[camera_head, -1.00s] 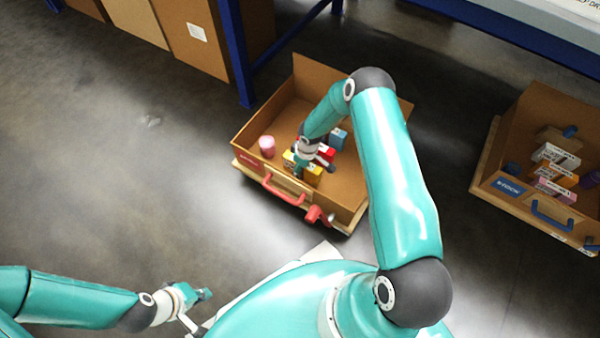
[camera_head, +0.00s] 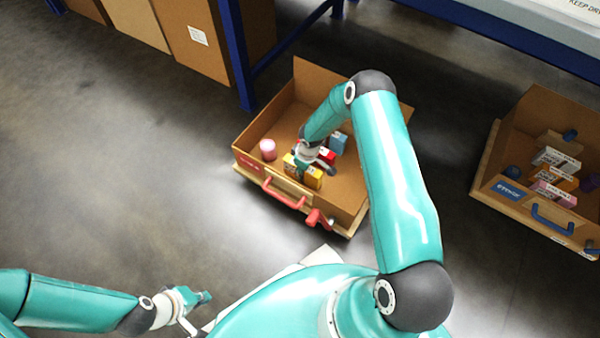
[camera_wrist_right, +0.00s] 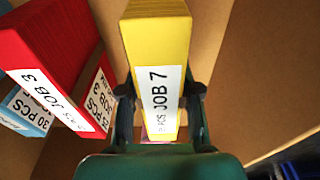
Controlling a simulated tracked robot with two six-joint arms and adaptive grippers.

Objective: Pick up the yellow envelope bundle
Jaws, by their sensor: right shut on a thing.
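The yellow envelope bundle (camera_head: 313,178) is in the near part of the brown open box, partly hidden by my right gripper (camera_head: 302,168). In the right wrist view the bundle (camera_wrist_right: 157,45) stands between the two fingers, with a white "JOB 7" label facing the camera. My right gripper (camera_wrist_right: 161,92) is shut on it, one finger on each side. I cannot tell whether the bundle is clear of the box floor. My left gripper (camera_head: 203,298) is at the lower left, away from the box; its fingers are too small to read.
A red bundle (camera_wrist_right: 45,50) and a blue one (camera_wrist_right: 22,112) stand beside the yellow one. A pink cylinder (camera_head: 268,150) is at the box's left. The brown box (camera_head: 349,205) has a red handle (camera_head: 283,192) in front. Another box (camera_head: 560,213) stands right.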

